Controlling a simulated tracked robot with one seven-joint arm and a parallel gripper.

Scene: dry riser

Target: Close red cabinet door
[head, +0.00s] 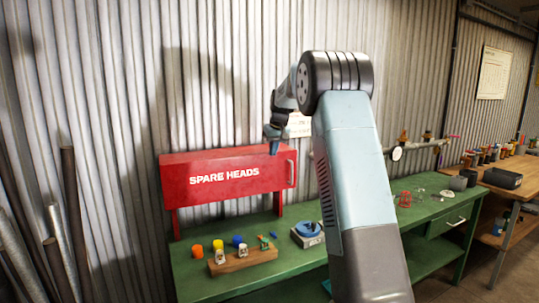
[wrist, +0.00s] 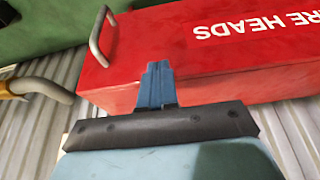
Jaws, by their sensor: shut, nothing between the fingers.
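The red cabinet (head: 225,157) with "SPARE HEADS" in white on its front stands at the back of the green bench, against the corrugated wall. Its red door (head: 225,186) faces me, with a metal handle (head: 291,173) at the right end; the handle also shows in the wrist view (wrist: 98,40). I see no clear gap around the door, but cannot tell if it is fully closed. My gripper (head: 273,149) is shut and empty, pointing down at the cabinet's upper right. In the wrist view its blue fingers (wrist: 157,72) overlap the cabinet's top edge; contact is unclear.
The green bench (head: 200,281) holds a wooden block (head: 243,260) with small coloured parts, and a blue round item (head: 307,229). A pipe with a gauge (head: 396,153) runs along the wall at right. My arm hides the bench's middle. A wooden table stands at far right.

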